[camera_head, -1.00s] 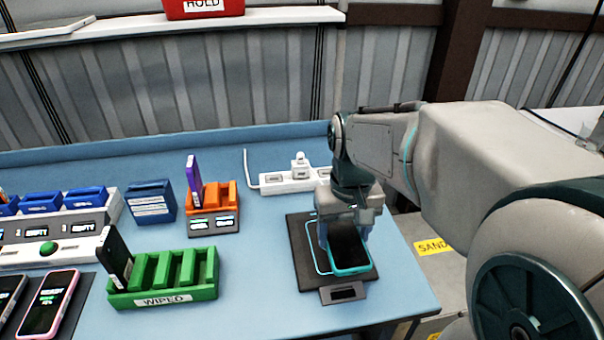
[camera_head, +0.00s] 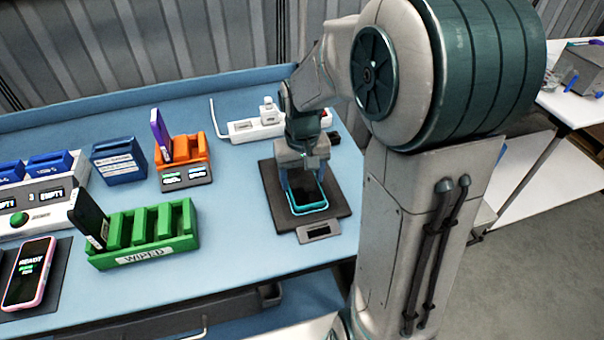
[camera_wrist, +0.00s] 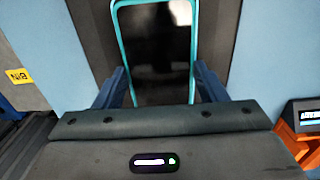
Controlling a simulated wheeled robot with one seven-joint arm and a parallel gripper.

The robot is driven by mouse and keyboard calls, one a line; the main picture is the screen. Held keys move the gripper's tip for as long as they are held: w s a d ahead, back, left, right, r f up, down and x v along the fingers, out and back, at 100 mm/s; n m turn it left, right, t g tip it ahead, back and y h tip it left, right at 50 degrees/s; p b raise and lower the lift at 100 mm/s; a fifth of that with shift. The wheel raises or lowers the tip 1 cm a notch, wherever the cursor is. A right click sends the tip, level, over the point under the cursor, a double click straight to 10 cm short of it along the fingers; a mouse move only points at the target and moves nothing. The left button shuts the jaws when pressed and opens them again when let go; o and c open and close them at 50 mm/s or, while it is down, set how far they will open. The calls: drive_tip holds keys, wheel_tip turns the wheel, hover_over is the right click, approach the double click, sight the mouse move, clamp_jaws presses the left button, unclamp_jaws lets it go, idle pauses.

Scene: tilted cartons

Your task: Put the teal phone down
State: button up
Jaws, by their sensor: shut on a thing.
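The teal phone (camera_head: 306,194) has a dark screen and a teal rim. It is over the dark square pad (camera_head: 337,207) at the right part of the blue table. My gripper (camera_head: 302,180) points down and is shut on the phone, one finger at each long side. In the wrist view the phone (camera_wrist: 155,50) shows between the two blue fingers (camera_wrist: 160,88), screen facing the camera. The pad (camera_wrist: 215,40) lies behind it. I cannot tell whether the phone touches the pad.
A green rack (camera_head: 145,237) marked WIPED holds a dark phone at its left end. An orange holder (camera_head: 183,160) with a purple phone, a blue box (camera_head: 119,163) and a white power strip (camera_head: 255,128) stand farther back. Blue table lies clear between rack and pad.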

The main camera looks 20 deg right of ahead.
sight(302, 181)
drive_tip(key=shift+f, duration=0.15)
drive_tip(key=o, duration=1.1)
wheel_tip(302, 181, up, 12)
drive_tip(key=s, duration=0.1)
drive_tip(key=s+f+t, duration=0.2)
drive_tip(key=s+f, duration=0.1)
drive_tip(key=s, duration=1)
drive_tip(key=shift+f+t, duration=0.35)
drive_tip(key=shift+t, duration=0.05)
